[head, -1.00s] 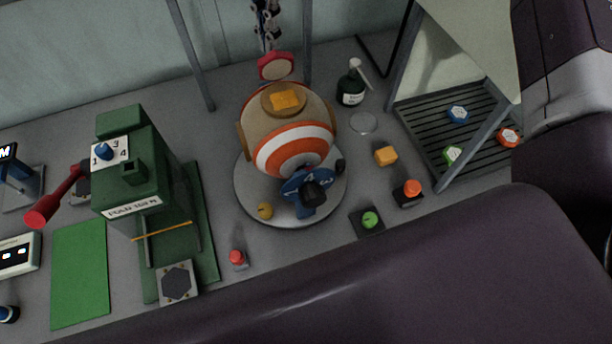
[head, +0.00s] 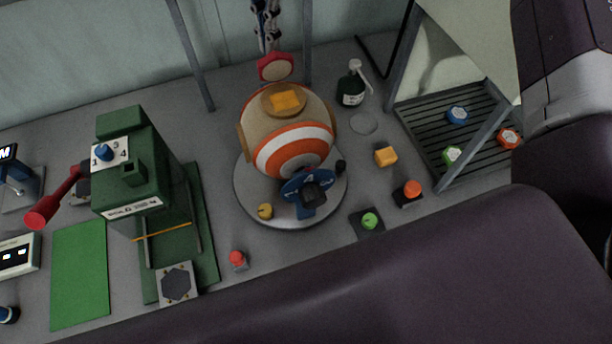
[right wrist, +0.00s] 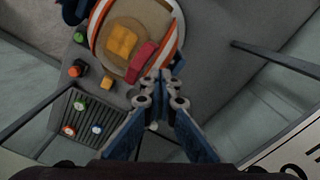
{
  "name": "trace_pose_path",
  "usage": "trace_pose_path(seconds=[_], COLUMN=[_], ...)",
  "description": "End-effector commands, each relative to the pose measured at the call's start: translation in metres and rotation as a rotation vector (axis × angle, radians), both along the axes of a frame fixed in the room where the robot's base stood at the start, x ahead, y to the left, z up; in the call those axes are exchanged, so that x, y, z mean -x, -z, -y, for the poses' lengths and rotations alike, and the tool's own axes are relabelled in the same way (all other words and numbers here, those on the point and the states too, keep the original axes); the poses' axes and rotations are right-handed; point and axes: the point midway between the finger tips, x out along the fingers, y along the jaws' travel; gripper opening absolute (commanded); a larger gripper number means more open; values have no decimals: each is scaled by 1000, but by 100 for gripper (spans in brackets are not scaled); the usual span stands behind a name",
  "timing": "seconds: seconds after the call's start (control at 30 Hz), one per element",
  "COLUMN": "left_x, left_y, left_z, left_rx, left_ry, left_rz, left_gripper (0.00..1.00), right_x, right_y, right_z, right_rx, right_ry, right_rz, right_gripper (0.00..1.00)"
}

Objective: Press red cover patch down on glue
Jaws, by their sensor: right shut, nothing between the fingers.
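The ball (head: 290,135), striped orange, white and tan, sits on a round grey base. A tan round area on top bears an orange-yellow square patch (head: 285,99), perhaps the glue; it also shows in the right wrist view (right wrist: 121,41). The red cover patch (head: 275,67), a red-rimmed disc with a pale face, stands tilted up behind that area. Its red back shows in the right wrist view (right wrist: 142,60). My right gripper (head: 268,46) is shut and empty, just behind and above the red cover; its fingertips (right wrist: 158,78) appear close to it. Contact cannot be told. My left gripper is not in view.
A green press (head: 130,180) with a red lever stands left. A dark bottle (head: 350,90), an orange cube (head: 386,156) and several buttons surround the ball. A slatted tray (head: 480,125) with coloured pieces lies right. Grey posts (head: 190,55) rise behind.

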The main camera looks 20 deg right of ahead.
Motion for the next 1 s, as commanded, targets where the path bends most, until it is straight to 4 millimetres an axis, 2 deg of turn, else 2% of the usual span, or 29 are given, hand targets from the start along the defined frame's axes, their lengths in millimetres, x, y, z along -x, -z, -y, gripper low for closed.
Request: trace_pose_path(seconds=[0.53, 1.0], left_x=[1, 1], left_y=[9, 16], left_z=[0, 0], left_rx=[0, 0], left_ry=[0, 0], left_rz=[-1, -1], left_gripper=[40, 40], right_x=[1, 19], right_y=[12, 9], right_z=[0, 0], right_rx=[0, -1], right_ry=[-1, 0], right_rz=[0, 0], right_gripper=[0, 0])
